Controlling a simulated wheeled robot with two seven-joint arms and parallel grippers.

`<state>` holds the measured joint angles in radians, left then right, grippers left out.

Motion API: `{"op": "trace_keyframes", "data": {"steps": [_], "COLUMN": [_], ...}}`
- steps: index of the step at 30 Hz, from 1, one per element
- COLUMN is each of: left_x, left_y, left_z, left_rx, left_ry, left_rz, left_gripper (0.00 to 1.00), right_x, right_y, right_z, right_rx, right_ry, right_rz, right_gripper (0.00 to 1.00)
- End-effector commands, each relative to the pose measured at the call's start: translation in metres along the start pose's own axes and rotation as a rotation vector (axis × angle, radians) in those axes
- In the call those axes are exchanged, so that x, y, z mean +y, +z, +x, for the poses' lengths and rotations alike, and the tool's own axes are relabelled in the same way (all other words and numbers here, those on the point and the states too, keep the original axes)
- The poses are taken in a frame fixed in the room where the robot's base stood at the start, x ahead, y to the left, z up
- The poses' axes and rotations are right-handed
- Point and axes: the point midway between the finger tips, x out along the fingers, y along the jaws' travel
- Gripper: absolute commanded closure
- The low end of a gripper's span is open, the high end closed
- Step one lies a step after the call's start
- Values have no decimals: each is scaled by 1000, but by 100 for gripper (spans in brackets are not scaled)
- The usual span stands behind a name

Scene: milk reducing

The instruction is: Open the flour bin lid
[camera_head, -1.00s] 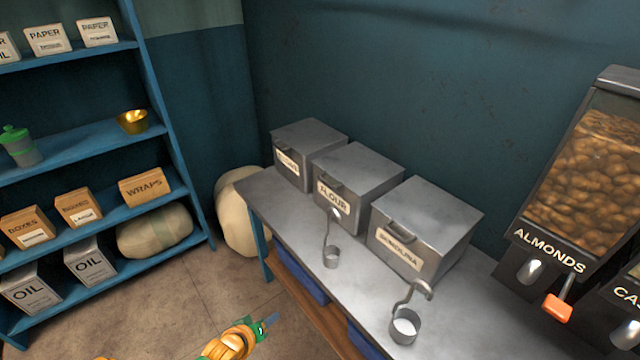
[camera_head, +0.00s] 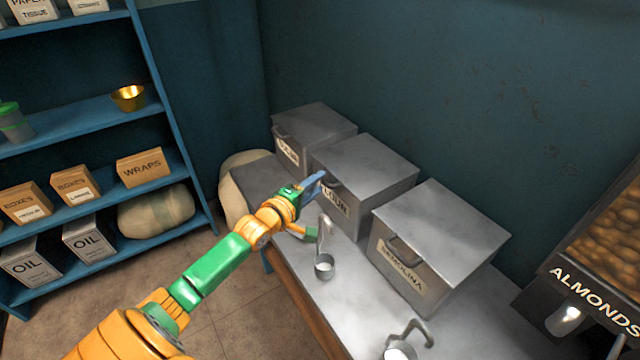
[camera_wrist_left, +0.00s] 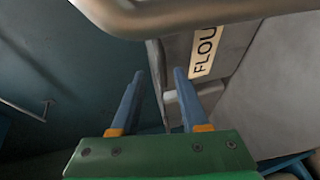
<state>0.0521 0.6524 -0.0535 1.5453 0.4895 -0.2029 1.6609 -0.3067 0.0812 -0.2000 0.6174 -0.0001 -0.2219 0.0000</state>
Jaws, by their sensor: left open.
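The flour bin (camera_head: 365,172) is the middle of three grey metal bins on the table, and its lid is shut. My left gripper (camera_head: 318,182) is at the front of this bin, beside its label, and covers part of the label. In the left wrist view the open left gripper (camera_wrist_left: 157,75) points at the bin's front edge, with the flour label (camera_wrist_left: 205,50) just right of the fingers. A rounded metal bar (camera_wrist_left: 160,18) crosses close to the camera at the top. My right gripper is out of view.
The semolina bin (camera_head: 440,245) stands to the right and another bin (camera_head: 315,135) to the left. A metal scoop (camera_head: 324,262) stands on the table just below my left gripper, and a second scoop (camera_head: 402,350) is at the bottom edge. A blue shelf (camera_head: 80,125) is at left.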

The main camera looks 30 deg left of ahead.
Motion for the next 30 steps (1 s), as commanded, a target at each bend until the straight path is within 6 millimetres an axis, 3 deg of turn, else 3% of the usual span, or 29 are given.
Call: {"op": "trace_keyframes", "data": {"steps": [4, 12, 13, 18, 30], "left_x": [-1, 0, 0, 0, 0], "left_y": [-1, 0, 0, 0, 0], "left_z": [11, 14, 14, 13, 13], "left_rx": [1, 1, 1, 1, 1], "left_ry": [-1, -2, -2, -2, -1], "left_rz": [1, 2, 2, 2, 2], "left_gripper": [55, 55, 58, 100, 100], "right_x": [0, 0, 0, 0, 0], "right_y": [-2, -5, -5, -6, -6], "right_z": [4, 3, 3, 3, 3], "right_rx": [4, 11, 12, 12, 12], "right_ry": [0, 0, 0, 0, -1], "right_rz": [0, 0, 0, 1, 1], "right_gripper": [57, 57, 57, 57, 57]}}
